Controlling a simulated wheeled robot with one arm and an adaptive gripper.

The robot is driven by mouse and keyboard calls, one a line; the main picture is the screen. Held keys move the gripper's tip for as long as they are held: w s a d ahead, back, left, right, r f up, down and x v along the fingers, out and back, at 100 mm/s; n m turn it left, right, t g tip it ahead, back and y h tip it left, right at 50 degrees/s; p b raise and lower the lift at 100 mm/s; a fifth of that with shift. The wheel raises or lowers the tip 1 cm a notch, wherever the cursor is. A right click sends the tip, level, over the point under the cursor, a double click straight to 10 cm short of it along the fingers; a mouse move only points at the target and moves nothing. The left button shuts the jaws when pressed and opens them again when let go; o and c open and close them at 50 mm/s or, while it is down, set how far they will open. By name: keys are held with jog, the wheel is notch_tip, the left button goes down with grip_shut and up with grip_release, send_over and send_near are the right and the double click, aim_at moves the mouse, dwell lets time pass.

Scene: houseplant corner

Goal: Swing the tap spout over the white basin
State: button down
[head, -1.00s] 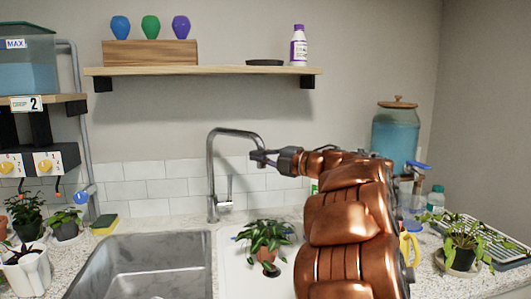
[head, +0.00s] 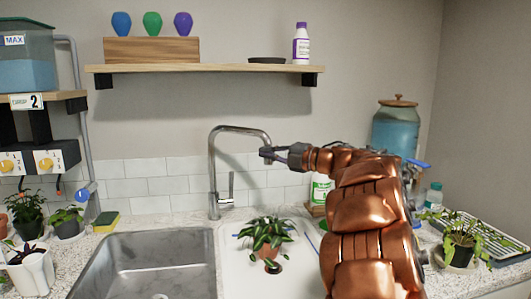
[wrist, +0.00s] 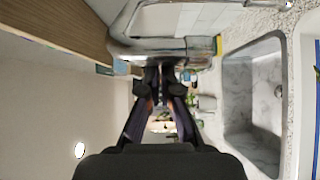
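The chrome tap (head: 214,170) stands behind the sinks, its spout (head: 240,129) arching to the right. The spout's end meets my gripper (head: 269,154), which hides the tip. In the wrist view the chrome spout (wrist: 150,48) lies just ahead of my gripper (wrist: 160,85), whose fingers are close together and appear shut on it. The white basin (head: 232,282) is right of the steel sink, partly hidden by my arm; the spout's end is above its back part. A potted plant (head: 267,236) stands in the white basin near the drain.
The steel sink (head: 145,262) is at left and also shows in the wrist view (wrist: 250,105). A green-labelled bottle (head: 321,190) stands behind my arm. A wooden shelf (head: 210,68) is above the tap. A drying rack (head: 490,235) and a plant (head: 462,235) are at right.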

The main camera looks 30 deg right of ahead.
jog(key=shift+d+r, duration=0.2)
jog(key=shift+d, duration=0.2)
jog(key=s+a+b, duration=0.1)
jog(key=a+b, duration=0.1)
jog(key=a, duration=0.2)
jog(key=v, duration=0.9)
jog(key=shift+s+d+f, duration=0.25)
jog(key=shift+d, duration=0.05)
jog(key=shift+a, duration=0.1)
